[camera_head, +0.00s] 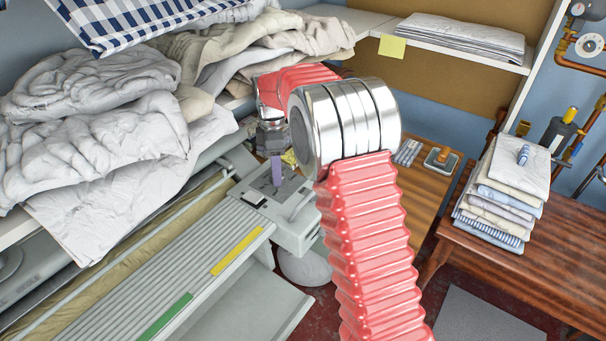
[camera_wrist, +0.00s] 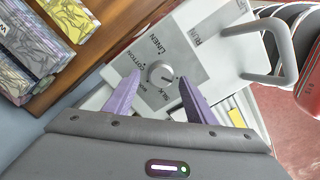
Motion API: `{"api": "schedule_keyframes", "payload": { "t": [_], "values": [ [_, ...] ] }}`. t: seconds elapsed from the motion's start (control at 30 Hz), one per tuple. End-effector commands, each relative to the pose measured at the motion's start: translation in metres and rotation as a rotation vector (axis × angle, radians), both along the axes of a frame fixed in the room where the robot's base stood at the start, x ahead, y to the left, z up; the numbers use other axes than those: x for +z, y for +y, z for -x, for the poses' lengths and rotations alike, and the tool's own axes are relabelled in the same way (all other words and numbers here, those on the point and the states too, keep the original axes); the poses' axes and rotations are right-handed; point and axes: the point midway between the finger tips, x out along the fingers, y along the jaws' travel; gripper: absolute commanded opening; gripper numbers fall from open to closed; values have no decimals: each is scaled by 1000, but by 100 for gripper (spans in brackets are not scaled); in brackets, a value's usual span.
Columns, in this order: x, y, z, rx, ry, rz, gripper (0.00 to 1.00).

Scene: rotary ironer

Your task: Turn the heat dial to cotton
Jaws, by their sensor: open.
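The heat dial (camera_wrist: 160,73) is a round, light grey knob on the ironer's control panel (camera_wrist: 215,62), seen in the wrist view. Printed words stand around it: COTTON on its left, LINEN above, SILK below. A short dark mark on the knob seems to point right, away from COTTON, but it is small. My gripper (camera_wrist: 159,78) is open, its two purple fingers on either side of the dial, lower in the picture. I cannot tell whether they touch it. In the head view, my gripper (camera_head: 277,172) is over the panel (camera_head: 292,222), and the dial is hidden.
A grey bar handle (camera_wrist: 285,45) rises from the panel's right side. Heaped linen (camera_head: 110,130) lies left of my arm. A wooden bench (camera_head: 540,255) with folded cloths (camera_head: 505,190) stands to the right. Slatted ironer bed (camera_head: 170,285) lies at front left.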

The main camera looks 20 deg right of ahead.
Motion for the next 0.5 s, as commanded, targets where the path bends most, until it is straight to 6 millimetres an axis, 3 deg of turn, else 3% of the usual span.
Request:
{"api": "schedule_keyframes", "payload": {
  "t": [0.4, 0.5],
  "values": [
    [59, 0, 0, -2, 0, 0, 50],
    [59, 0, 5, -66, -4, 0, 50]
  ]
}}
